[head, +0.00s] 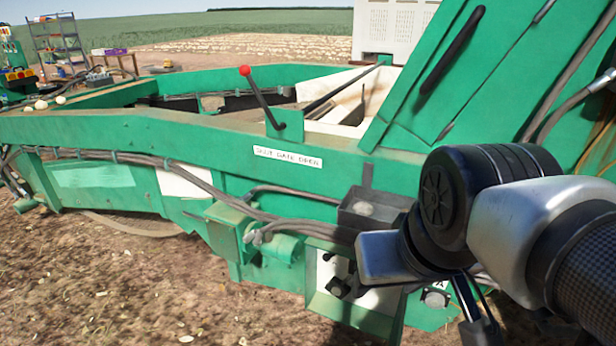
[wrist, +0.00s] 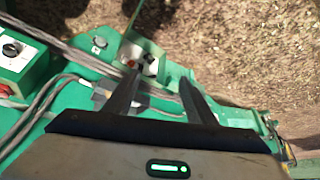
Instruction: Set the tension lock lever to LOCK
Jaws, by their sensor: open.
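A small white panel (head: 345,280) with dark knobs or a short lever sits low on the green machine's side, left of my gripper. I cannot tell whether one of these is the tension lock lever; no LOCK marking is readable. In the wrist view a small panel in an open green box (wrist: 140,58) shows just beyond the left fingertip. My gripper (wrist: 157,82) is open, with nothing between its two dark fingers. In the head view my arm covers part of the machine, and only a bit of the fingers shows at the bottom right.
A red-knobbed lever (head: 257,95) rises from the green frame above a white label (head: 287,157). A grey box (head: 372,210) juts out beside my wrist. Hoses (head: 180,165) run along the frame. A control box with a black knob (wrist: 12,48) shows at left. Bare soil (head: 110,280) lies in front.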

